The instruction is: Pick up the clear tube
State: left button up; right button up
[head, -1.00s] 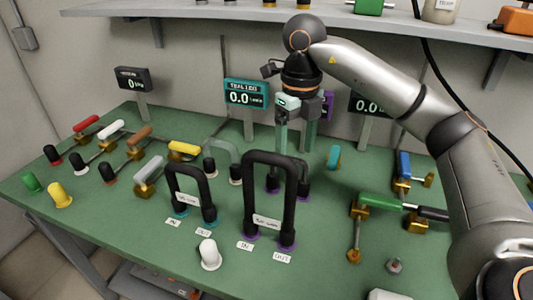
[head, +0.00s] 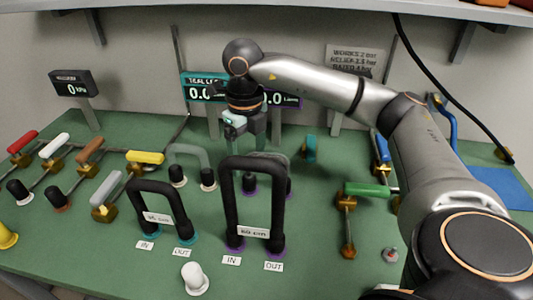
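A pale, see-through arched tube (head: 188,151) stands upright on the green bench, its two ends in dark fittings with white collars. A second greyish arch stands behind the tall black arched tube (head: 228,195), partly hidden by it; I cannot tell clearly what it is made of. My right gripper (head: 238,142) points down above the back of the bench, behind the tall black arch and to the right of the pale tube. Its fingers look apart, with nothing seen between them. My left gripper is out of view.
A shorter black arch (head: 157,186) stands front left, with a white capped fitting (head: 195,278) in front. Coloured valve handles line the left, including a yellow one (head: 145,157). A green-handled valve (head: 366,190) is right. Displays such as the teal one (head: 199,90) stand behind.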

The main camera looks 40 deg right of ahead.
aim_at(248, 173)
notch_tip(248, 173, down, 5)
jog(key=shift+s+a+r+b, duration=0.1)
jog(key=shift+b, duration=0.2)
grip_shut()
dwell(0.5)
